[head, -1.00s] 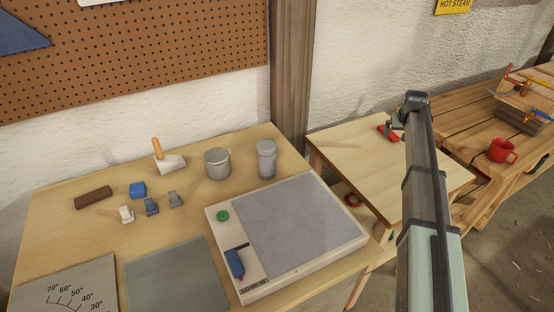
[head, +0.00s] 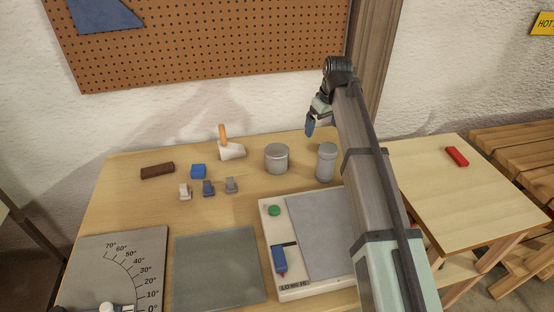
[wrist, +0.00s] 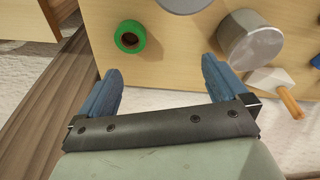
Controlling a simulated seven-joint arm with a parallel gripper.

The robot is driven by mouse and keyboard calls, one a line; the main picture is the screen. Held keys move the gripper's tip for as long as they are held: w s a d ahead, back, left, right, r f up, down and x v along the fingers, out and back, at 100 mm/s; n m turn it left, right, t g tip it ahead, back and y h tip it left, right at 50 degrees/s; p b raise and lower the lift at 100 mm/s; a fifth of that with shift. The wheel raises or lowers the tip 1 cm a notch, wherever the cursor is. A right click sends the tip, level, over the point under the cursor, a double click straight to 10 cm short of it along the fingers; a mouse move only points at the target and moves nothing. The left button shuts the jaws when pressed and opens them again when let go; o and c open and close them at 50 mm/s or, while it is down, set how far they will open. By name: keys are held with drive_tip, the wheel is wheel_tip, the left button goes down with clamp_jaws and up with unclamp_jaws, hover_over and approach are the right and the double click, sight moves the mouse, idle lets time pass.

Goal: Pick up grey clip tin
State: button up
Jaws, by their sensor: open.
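A squat grey lidded tin (head: 276,159), which I take for the clip tin, stands upright at the back of the workbench. In the wrist view its round lid (wrist: 250,38) shows at the upper right. My gripper (head: 311,122) hangs above the bench's back edge, right of the tin and higher, not touching it. In the wrist view the blue fingers of my gripper (wrist: 162,68) are spread wide with nothing between them; the tin is beyond the right finger.
A taller grey canister (head: 326,163) stands just right of the tin. Small clips (head: 208,188) and a blue block (head: 198,171) lie further left. A green roll (wrist: 130,37) shows only in the wrist view.

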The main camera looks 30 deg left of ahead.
sight(277, 150)
drive_tip(key=s+a+r+n+g, duration=0.1)
drive_tip(key=s+a+r+n, duration=0.2)
drive_tip(key=s+a, duration=0.65)
drive_tip(key=f, duration=0.2)
drive_tip(key=s+f, duration=0.1)
drive_tip(key=f, duration=0.5)
drive_tip(key=shift+s+f, duration=0.25)
drive_tip(key=shift+w+a+f, duration=0.1)
drive_tip(key=shift+a+f, duration=0.1)
drive_tip(key=shift+f, duration=0.65)
drive_tip(key=shift+a+f, duration=0.2)
drive_tip(key=shift+f, duration=0.65)
drive_tip(key=shift+w+a+f, duration=0.1)
drive_tip(key=shift+a+f, duration=0.1)
drive_tip(key=shift+f, duration=0.65)
drive_tip(key=c, duration=1)
drive_tip(key=shift+o, duration=0.2)
drive_tip(key=shift+r, duration=0.15)
